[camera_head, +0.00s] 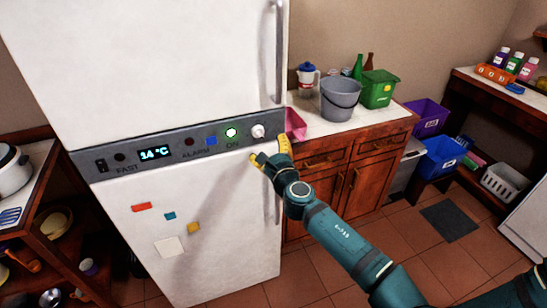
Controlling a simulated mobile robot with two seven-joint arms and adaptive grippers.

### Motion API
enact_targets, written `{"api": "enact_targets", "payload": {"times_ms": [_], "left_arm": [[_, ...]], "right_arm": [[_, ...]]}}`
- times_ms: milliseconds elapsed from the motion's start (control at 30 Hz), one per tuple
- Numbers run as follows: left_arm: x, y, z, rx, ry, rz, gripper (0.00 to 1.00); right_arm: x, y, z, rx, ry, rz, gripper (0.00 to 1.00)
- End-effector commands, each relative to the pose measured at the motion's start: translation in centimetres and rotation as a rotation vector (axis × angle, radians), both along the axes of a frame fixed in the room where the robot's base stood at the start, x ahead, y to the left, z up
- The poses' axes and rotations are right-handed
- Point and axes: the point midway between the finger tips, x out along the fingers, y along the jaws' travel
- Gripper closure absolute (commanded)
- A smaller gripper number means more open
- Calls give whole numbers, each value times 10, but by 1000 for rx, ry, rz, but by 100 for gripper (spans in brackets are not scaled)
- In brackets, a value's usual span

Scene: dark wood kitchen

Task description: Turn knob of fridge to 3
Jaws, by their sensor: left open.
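The white fridge (130,50) stands at the left with a dark grey control panel (215,142) across its front. The round white knob (258,131) is at the panel's right end. Its setting marks are too small to read. The panel's display (155,153) reads 14 °C, and a light (231,132) above "ON" glows. My left gripper (269,152), with yellow fingertips, is open and empty just below and right of the knob. It appears apart from the knob. My right gripper is not in view.
A long fridge handle (279,50) rises above the panel. A counter right of the fridge holds a grey bucket (340,98), a green bin (378,89) and a pink container (295,124). A wooden shelf (60,245) stands at the left. The tiled floor (340,270) has free room.

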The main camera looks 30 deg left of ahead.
Motion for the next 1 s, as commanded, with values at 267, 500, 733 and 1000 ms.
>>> {"api": "enact_targets", "payload": {"times_ms": [267,500,733,1000], "left_arm": [[-23,-27,0,0,0,-1,29],[-28,-31,0,1,1,1,29],[-27,-31,0,1,1,1,29],[-30,-26,-7,-16,7,13,29]], "right_arm": [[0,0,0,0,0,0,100],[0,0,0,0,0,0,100],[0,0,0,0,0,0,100],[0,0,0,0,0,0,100]]}}
